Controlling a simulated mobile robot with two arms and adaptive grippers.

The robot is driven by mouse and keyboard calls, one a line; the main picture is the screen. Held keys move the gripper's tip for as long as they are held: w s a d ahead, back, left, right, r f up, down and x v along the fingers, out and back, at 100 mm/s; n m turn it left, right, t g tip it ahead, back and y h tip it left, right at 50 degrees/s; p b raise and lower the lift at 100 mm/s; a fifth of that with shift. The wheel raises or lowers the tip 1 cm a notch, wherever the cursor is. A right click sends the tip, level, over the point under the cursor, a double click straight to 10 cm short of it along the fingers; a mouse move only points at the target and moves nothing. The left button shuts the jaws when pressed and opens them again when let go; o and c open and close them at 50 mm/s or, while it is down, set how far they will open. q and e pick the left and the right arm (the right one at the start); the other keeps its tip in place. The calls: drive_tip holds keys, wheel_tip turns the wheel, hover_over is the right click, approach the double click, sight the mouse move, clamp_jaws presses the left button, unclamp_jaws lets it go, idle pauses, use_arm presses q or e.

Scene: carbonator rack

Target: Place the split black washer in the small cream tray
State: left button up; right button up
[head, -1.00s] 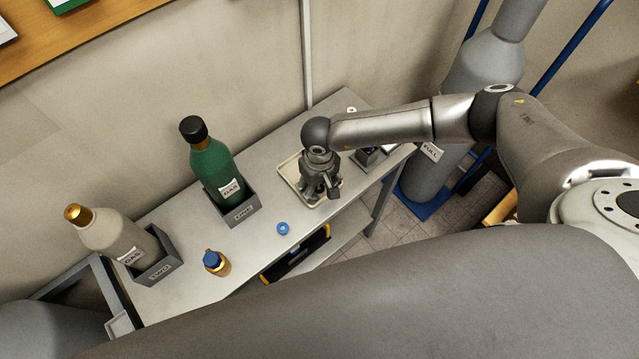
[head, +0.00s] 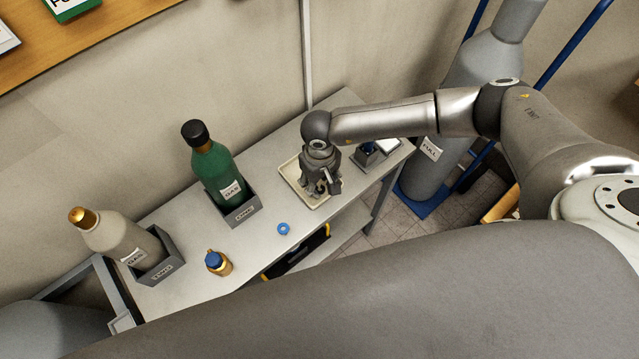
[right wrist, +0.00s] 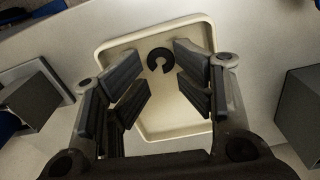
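The split black washer (right wrist: 161,60) is a dark C-shaped ring. In the right wrist view it shows inside the small cream tray (right wrist: 207,24), near its far side, and seems to lie flat on the floor. The tray (head: 286,172) stands on the grey bench in the head view, partly hidden by my right gripper. My right gripper (head: 322,187) points down over the tray. In the right wrist view its fingers (right wrist: 158,88) are apart with nothing between them, and the washer shows beyond their tips. My left gripper is not in view.
A green bottle (head: 215,170) and a grey bottle (head: 115,236) stand in dark holders left of the tray. A blue ring (head: 284,229) and a small blue-capped amber bottle (head: 218,263) are near the front edge. A dark holder (head: 368,158) is close right of the tray.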

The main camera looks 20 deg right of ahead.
sight(320, 189)
wheel_tip(320, 189, up, 10)
drive_tip(key=b, duration=0.3)
drive_tip(key=shift+r, duration=0.25)
drive_tip(key=shift+a, duration=0.1)
